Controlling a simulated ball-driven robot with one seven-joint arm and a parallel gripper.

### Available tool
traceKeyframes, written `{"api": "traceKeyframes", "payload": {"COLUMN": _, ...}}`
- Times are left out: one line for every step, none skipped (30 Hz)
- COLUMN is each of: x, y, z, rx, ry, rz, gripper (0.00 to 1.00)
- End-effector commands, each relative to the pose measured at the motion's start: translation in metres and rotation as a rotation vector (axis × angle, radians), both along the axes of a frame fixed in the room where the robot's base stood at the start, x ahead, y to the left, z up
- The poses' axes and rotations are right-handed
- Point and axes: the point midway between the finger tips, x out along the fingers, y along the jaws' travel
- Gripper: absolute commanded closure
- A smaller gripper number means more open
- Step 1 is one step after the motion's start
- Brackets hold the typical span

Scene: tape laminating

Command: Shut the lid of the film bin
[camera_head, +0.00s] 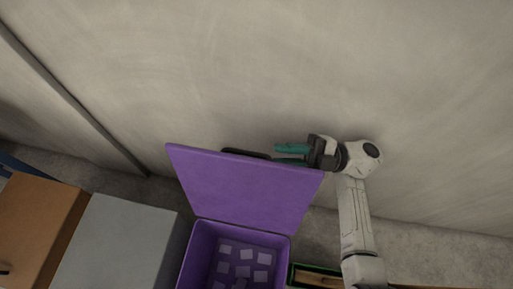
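The film bin (191,262) is a purple box at the bottom centre, with several pale lilac squares inside. Its purple lid (245,188) stands open, raised at the bin's far side towards the wall. A dark handle (246,154) shows at the lid's top edge. My gripper (277,154) has teal fingers that point left, at the lid's upper right edge. The fingers are apart, one above the other. The lower finger is partly hidden behind the lid's edge. Whether it touches the lid cannot be told.
A grey box (120,243) and an orange-brown box (38,222) stand left of the bin. A green-edged tray (315,275) lies close on its right. A plain grey wall (400,90) rises behind the lid and my arm.

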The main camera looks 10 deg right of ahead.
Motion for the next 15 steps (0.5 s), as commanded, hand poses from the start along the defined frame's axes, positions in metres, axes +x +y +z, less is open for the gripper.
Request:
{"api": "traceKeyframes", "payload": {"x": 0.000, "y": 0.011, "z": 0.004, "rx": -0.001, "ry": 0.000, "rz": 0.007, "gripper": 0.77}}
{"api": "traceKeyframes", "payload": {"x": 0.000, "y": 0.016, "z": 0.006, "rx": 0.000, "ry": 0.000, "rz": 0.006, "gripper": 0.77}}
{"api": "traceKeyframes", "payload": {"x": 0.001, "y": 0.023, "z": 0.008, "rx": 0.000, "ry": 0.001, "rz": 0.005, "gripper": 0.77}}
{"api": "traceKeyframes", "payload": {"x": 0.001, "y": 0.028, "z": 0.009, "rx": 0.000, "ry": 0.000, "rz": 0.004, "gripper": 0.77}}
{"api": "traceKeyframes", "payload": {"x": 0.002, "y": 0.033, "z": 0.010, "rx": 0.000, "ry": 0.000, "rz": 0.004, "gripper": 0.77}}
{"api": "traceKeyframes", "payload": {"x": 0.003, "y": 0.039, "z": 0.012, "rx": -0.001, "ry": 0.000, "rz": 0.004, "gripper": 0.77}}
{"api": "traceKeyframes", "payload": {"x": 0.003, "y": 0.043, "z": 0.013, "rx": 0.000, "ry": 0.000, "rz": 0.003, "gripper": 0.77}}
{"api": "traceKeyframes", "payload": {"x": 0.004, "y": 0.047, "z": 0.014, "rx": 0.000, "ry": 0.000, "rz": 0.004, "gripper": 0.77}}
{"api": "traceKeyframes", "payload": {"x": 0.005, "y": 0.052, "z": 0.015, "rx": 0.001, "ry": -0.001, "rz": 0.001, "gripper": 0.77}}
{"api": "traceKeyframes", "payload": {"x": 0.005, "y": 0.055, "z": 0.016, "rx": 0.001, "ry": -0.001, "rz": 0.003, "gripper": 0.77}}
{"api": "traceKeyframes", "payload": {"x": 0.005, "y": 0.058, "z": 0.017, "rx": 0.001, "ry": -0.001, "rz": 0.001, "gripper": 0.77}}
{"api": "traceKeyframes", "payload": {"x": 0.006, "y": 0.061, "z": 0.018, "rx": 0.001, "ry": -0.001, "rz": 0.000, "gripper": 0.77}}
{"api": "traceKeyframes", "payload": {"x": 0.006, "y": 0.062, "z": 0.018, "rx": 0.001, "ry": -0.001, "rz": 0.000, "gripper": 0.77}}
{"api": "traceKeyframes", "payload": {"x": 0.006, "y": 0.064, "z": 0.018, "rx": 0.001, "ry": -0.001, "rz": 0.000, "gripper": 0.77}}
{"api": "traceKeyframes", "payload": {"x": 0.006, "y": 0.066, "z": 0.019, "rx": 0.001, "ry": -0.001, "rz": 0.000, "gripper": 0.77}}
